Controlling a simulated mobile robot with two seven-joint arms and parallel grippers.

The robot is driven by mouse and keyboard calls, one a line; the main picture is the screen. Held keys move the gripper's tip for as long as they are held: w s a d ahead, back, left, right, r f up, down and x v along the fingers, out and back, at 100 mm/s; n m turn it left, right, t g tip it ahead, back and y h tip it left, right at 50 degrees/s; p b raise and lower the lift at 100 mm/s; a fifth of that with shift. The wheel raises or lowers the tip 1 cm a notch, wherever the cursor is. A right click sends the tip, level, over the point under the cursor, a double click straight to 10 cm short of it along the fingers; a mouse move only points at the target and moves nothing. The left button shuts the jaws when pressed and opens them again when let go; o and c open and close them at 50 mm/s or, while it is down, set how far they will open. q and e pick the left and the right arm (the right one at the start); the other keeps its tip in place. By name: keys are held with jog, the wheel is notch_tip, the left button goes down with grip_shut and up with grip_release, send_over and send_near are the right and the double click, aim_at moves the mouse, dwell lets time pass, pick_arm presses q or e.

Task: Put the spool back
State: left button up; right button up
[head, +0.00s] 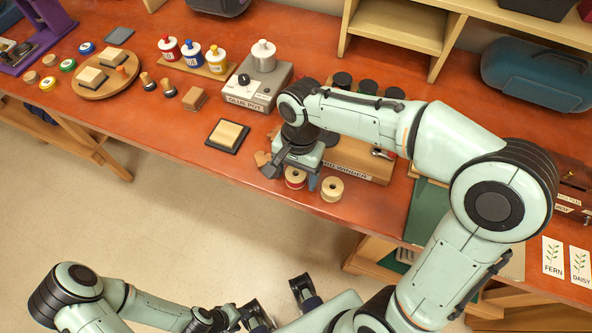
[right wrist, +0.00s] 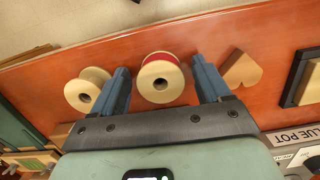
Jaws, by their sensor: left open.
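A spool with pale wooden ends and red thread (head: 295,178) stands near the front edge of the bench. It also shows in the right wrist view (right wrist: 161,78). My right gripper (right wrist: 160,72) is open, with one finger on each side of this spool and small gaps showing. In the head view the right gripper (head: 291,172) partly hides it. A second spool with pale thread (head: 332,189) stands just to its right, outside the fingers (right wrist: 88,89). My left gripper (head: 278,306) is open and empty, low over the floor in front of the bench.
A wooden stand (head: 352,158) with a partly hidden label is behind the spools. A heart-shaped wooden piece (right wrist: 242,70) lies beside the right gripper. The grey glue pot unit (head: 262,86) and a dark-based block (head: 228,134) are to the left. The bench front between is clear.

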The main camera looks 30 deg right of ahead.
jog(key=shift+r, duration=0.3)
notch_tip(320, 180, up, 12)
jog(key=d+p, duration=0.1)
jog(key=p, duration=0.1)
jog(key=shift+w+f+p, duration=0.15)
jog(key=shift+w+p, duration=0.15)
jog(key=shift+w, duration=0.15)
